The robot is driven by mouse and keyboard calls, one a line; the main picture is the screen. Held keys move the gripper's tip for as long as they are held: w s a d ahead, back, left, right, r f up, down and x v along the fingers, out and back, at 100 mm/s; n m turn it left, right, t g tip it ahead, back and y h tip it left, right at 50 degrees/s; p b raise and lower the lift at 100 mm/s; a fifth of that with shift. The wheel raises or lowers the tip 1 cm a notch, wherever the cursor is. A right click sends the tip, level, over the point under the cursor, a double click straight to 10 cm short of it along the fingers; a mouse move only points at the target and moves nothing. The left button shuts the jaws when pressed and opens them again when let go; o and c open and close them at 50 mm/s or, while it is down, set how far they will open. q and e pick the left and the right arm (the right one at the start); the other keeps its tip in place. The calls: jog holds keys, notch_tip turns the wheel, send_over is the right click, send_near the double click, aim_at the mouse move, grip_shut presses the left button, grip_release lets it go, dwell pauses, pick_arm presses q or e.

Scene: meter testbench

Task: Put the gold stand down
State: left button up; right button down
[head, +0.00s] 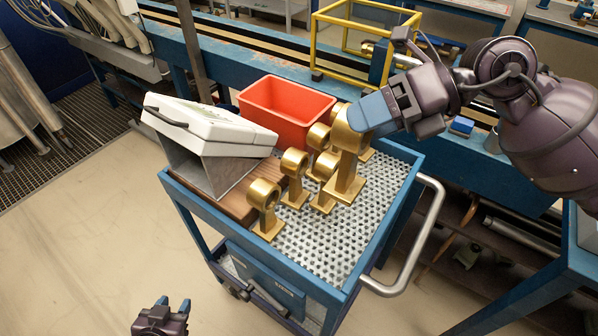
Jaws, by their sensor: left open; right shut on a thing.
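The gold stand (346,162) has a ring top and a flat base. My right gripper (368,113) is shut on its ring from the right. The held stand is in front of several similar gold stands (293,170) on the perforated top of a blue cart (310,243). I cannot tell whether the held stand's base touches the cart top. My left gripper (172,308) is open and empty at the bottom, in front of the cart and apart from it.
A red bin (285,100) and a white case (205,127) on a grey box are at the cart's back and left. A metal handle (430,225) is on its right side. A yellow frame (335,72) stands on the bench behind. The cart top's front right is clear.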

jog(key=shift+d+f, duration=0.15)
jog(key=shift+f, duration=0.05)
notch_tip(320, 180, down, 19)
jog(key=b, duration=0.1)
jog(key=shift+f+b, duration=0.2)
jog(key=shift+b, duration=0.2)
dwell(0.3)
jog(key=shift+c, duration=1)
grip_release()
jog(key=shift+f, duration=0.1)
